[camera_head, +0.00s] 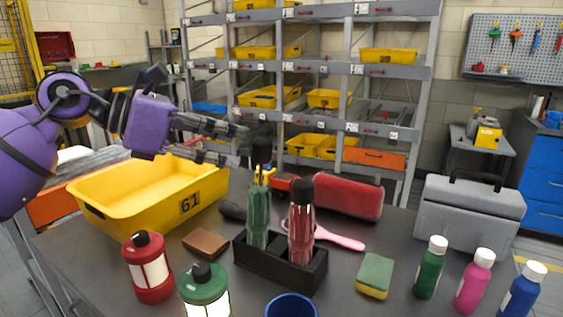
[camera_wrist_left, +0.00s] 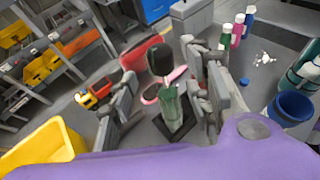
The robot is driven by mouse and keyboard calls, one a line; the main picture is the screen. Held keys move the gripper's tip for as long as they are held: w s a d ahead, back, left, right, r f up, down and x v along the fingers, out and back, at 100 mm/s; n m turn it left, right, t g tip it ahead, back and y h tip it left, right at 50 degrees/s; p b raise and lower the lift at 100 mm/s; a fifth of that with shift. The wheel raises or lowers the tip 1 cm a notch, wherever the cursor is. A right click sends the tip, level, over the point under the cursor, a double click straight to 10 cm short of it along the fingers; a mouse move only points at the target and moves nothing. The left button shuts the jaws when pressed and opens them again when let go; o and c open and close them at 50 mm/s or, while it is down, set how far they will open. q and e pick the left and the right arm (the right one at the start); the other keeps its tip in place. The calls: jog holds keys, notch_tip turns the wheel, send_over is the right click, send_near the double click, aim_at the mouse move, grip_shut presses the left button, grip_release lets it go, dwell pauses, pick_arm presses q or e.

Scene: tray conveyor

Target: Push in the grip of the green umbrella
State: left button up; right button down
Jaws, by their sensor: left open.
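The green umbrella (camera_head: 259,218) stands upright in a black stand (camera_head: 280,265), beside a red umbrella (camera_head: 301,222). Its dark grip (camera_head: 261,153) stands higher than the red one's top. My left gripper (camera_head: 240,146) is open and empty, its fingers pointing right, close to the left of the grip in the head view. In the left wrist view, the grip (camera_wrist_left: 161,60) and the green body (camera_wrist_left: 171,104) show between the spread fingers of my left gripper (camera_wrist_left: 172,82). I cannot tell whether a finger touches the grip. My right gripper is not in view.
A yellow bin (camera_head: 140,190) lies under my left arm. Lanterns (camera_head: 148,268), a blue cup (camera_head: 291,306), a sponge (camera_head: 375,275) and bottles (camera_head: 430,267) are in front and right.

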aim_at(260, 150)
pick_arm(q)
jog(key=shift+x, duration=3.85)
jog(key=shift+w+f, duration=0.1)
jog(key=shift+c, duration=0.3)
grip_shut()
